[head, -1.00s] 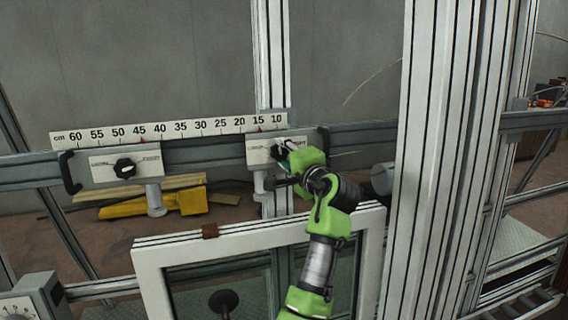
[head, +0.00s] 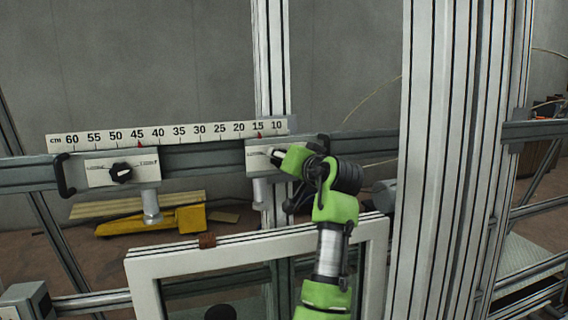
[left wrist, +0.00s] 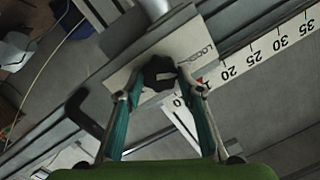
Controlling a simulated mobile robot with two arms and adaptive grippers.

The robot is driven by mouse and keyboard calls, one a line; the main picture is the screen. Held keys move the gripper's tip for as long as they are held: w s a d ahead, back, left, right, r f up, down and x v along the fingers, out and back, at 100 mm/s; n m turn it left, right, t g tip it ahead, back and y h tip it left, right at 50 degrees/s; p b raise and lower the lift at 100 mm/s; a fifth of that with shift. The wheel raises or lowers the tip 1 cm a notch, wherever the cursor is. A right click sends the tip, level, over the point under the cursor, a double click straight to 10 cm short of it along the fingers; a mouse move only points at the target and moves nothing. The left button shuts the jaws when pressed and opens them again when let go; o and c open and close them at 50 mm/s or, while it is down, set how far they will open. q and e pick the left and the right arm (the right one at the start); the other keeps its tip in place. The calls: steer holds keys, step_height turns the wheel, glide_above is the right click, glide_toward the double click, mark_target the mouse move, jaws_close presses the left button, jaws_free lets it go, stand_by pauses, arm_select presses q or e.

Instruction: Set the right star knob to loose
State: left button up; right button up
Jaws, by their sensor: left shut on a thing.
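The right star knob (left wrist: 157,72) is black and sits on a white plate (head: 257,160) under the low end of the scale. In the head view the knob is hidden behind my left gripper (head: 273,153), which reaches in from the right side of the plate. In the left wrist view my left gripper (left wrist: 158,82) has its two teal fingers on either side of the knob, shut on it. A label starting "LOO" shows beside the knob; the knob's exact setting is hard to read. My right gripper is in neither view.
A second black star knob (head: 121,172) sits on the left plate. A cm scale (head: 165,134) runs above the rail. A white window frame (head: 205,262) stands below, and a thick aluminium post (head: 440,160) rises right of my arm.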

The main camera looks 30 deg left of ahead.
arm_select(q)
steer(key=shift+n, duration=1.1)
steer(key=shift+b, duration=0.3)
steer(key=o, duration=1.1)
steer(key=shift+r, duration=0.1)
step_height(320, 180, up, 10)
steer(key=shift+f, duration=0.1)
steer(key=shift+f, duration=0.1)
